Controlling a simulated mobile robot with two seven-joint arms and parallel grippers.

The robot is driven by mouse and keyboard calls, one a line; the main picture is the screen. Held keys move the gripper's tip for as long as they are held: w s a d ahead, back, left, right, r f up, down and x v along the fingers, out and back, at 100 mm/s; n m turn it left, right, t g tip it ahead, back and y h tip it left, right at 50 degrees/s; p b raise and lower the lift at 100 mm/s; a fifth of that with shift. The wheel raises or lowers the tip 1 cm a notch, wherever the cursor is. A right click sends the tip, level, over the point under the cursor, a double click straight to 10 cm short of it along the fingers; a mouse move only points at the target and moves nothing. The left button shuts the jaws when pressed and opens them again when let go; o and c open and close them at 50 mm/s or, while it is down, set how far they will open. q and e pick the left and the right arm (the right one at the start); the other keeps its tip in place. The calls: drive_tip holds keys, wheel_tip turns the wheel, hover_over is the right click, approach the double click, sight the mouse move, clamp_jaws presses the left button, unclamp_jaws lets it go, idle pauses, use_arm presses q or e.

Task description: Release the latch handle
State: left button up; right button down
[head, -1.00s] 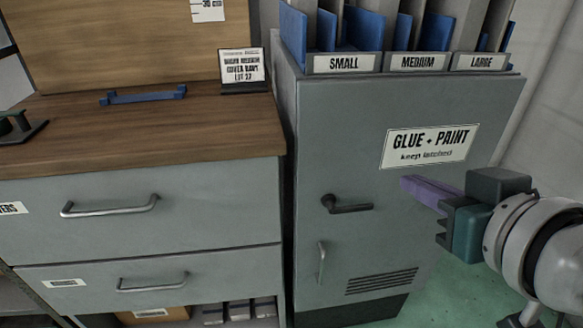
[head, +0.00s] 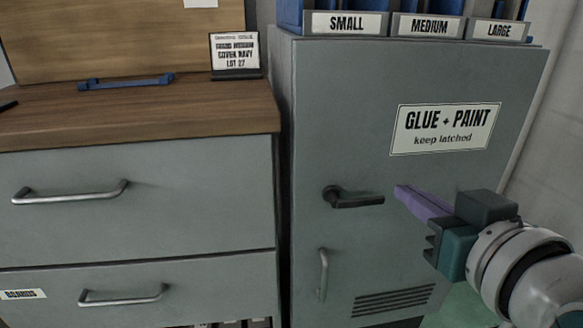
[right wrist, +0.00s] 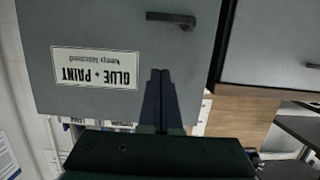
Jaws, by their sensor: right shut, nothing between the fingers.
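A black latch handle (head: 353,197) sits level on the grey cabinet door (head: 345,130), below the "GLUE + PAINT, keep latched" label (head: 445,129). A lighter vertical pull handle (head: 323,275) is beneath it. My right gripper (head: 399,190) is shut and empty; its purple fingers point left at the latch handle, just right of its free end. In the right wrist view the shut fingers (right wrist: 160,74) point towards the latch handle (right wrist: 171,18), with a visible gap between them in the picture. My left gripper is not in view.
A grey drawer unit (head: 140,160) with a wooden top (head: 150,113) stands left of the cabinet. A small sign (head: 235,55) and a blue handle-like bar (head: 126,82) are on it. Labelled bins (head: 347,23) sit on the cabinet. A vent (head: 393,301) is low on the door.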

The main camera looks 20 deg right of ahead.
drive_tip(key=b+x, duration=0.3)
drive_tip(key=x, duration=0.6)
drive_tip(key=shift+w+f, duration=0.2)
drive_tip(key=shift+w, duration=0.1)
drive_tip(key=shift+f+b, duration=1.1)
drive_tip(key=shift+f, duration=0.8)
drive_tip(key=shift+d+f+m, duration=0.2)
drive_tip(key=shift+f+m, duration=0.1)
drive_tip(key=shift+m, duration=0.3)
